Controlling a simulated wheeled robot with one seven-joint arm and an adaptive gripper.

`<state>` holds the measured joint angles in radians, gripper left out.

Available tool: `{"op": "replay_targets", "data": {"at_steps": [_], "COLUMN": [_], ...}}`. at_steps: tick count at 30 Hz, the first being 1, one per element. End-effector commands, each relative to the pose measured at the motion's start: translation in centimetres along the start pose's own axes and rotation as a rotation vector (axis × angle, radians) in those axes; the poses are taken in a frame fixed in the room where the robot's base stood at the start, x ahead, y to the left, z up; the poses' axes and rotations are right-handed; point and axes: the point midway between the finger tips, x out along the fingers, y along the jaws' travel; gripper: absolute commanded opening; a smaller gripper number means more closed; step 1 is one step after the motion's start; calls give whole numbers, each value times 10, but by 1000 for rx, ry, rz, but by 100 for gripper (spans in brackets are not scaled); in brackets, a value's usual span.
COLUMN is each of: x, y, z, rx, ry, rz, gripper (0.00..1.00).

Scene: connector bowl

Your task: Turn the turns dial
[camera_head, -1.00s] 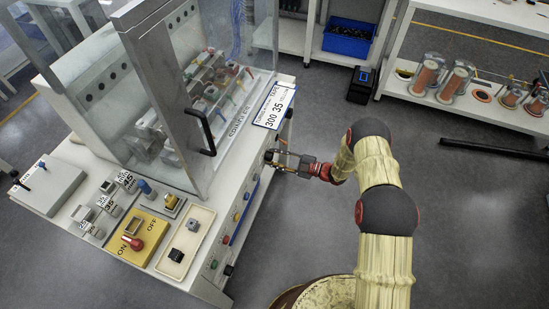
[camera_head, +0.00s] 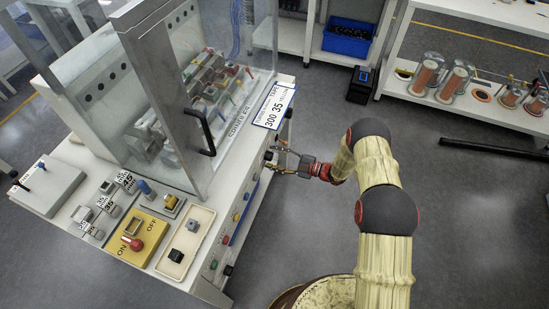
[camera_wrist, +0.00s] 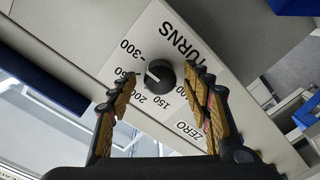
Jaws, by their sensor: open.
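The turns dial is a round black knob (camera_wrist: 160,76) on a white plate lettered TURNS in the wrist view. Numbers from 150 to 300 show around it. A light mark on its face lies toward the left side, but I cannot tell the exact number it points at. My gripper (camera_wrist: 159,80) is open, with one finger to the left of the dial and one to the right. The dial sits between the fingers in the picture; I cannot tell whether they touch it. In the head view, my gripper (camera_head: 281,160) is at the machine's front panel.
A ZERO label (camera_wrist: 188,129) lies below right of the dial. The white machine (camera_head: 195,213) has a clear guard with a black handle (camera_head: 200,132) above. Buttons line its front panel.

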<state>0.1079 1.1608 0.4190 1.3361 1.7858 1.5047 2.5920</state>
Motion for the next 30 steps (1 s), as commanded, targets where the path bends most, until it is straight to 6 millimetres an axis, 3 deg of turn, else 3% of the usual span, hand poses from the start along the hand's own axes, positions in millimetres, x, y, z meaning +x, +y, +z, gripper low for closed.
{"op": "replay_targets", "data": {"at_steps": [8, 21, 30], "x": [-18, -101, -120], "y": [1, 1, 0], "z": [1, 1, 0], "rx": [1, 0, 0], "ry": [-2, -2, 0], "rz": [2, 3, 0], "gripper": [49, 49, 49]}}
